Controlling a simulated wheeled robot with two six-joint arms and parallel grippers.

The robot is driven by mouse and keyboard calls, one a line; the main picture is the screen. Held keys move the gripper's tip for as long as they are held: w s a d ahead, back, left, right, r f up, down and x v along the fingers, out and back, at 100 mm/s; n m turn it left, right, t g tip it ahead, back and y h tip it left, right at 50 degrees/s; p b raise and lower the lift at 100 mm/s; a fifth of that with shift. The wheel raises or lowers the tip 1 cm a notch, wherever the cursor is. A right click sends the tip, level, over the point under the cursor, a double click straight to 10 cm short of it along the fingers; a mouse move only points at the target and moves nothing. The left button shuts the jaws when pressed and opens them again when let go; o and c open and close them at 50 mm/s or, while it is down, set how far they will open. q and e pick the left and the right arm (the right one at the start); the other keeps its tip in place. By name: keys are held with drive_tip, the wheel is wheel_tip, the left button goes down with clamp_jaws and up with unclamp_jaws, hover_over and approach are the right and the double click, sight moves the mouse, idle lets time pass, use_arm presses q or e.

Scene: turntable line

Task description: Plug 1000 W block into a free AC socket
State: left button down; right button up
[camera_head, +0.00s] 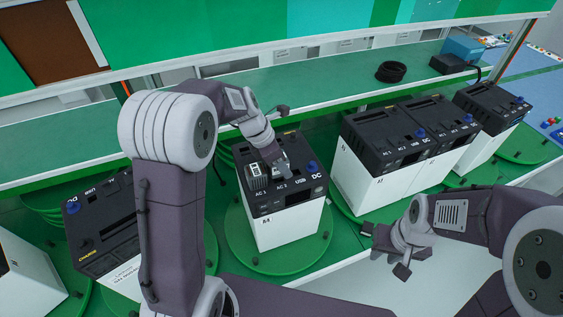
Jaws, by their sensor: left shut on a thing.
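A white power station with a dark top (280,222) stands upright on a round green turntable in the middle. Its front edge is labelled AC 1, AC 2, USB and DC. My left gripper (277,160) is low over its top, near AC 2, and shut on a small grey block (283,168) mostly hidden by the fingers. I cannot tell whether that block is seated in a socket. Another dark block with pale markings (257,181) stands at AC 1. My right gripper (385,250) is open and empty, apart from the station, at the right front.
More power stations stand on turntables at right (378,182) and at left (100,228). A green shelf (325,88) runs behind, with a black cable coil (391,71) and a blue bin (462,48). My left arm hides part of the left side.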

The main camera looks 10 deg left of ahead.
use_arm(q)
drive_tip(key=shift+f+b, duration=0.35)
drive_tip(key=shift+f, duration=0.35)
drive_tip(key=shift+r+p, duration=0.1)
drive_tip(key=shift+p, duration=0.35)
idle(0.4)
drive_tip(key=c, duration=0.6)
unclamp_jaws()
drive_tip(key=shift+a+r, duration=0.1)
drive_tip(key=shift+r, duration=0.15)
drive_tip(key=b+v, duration=0.1)
drive_tip(key=v, duration=0.7)
drive_tip(key=shift+s+r+b, duration=0.15)
drive_tip(key=shift+r+b, duration=0.1)
drive_tip(key=shift+b, duration=0.15)
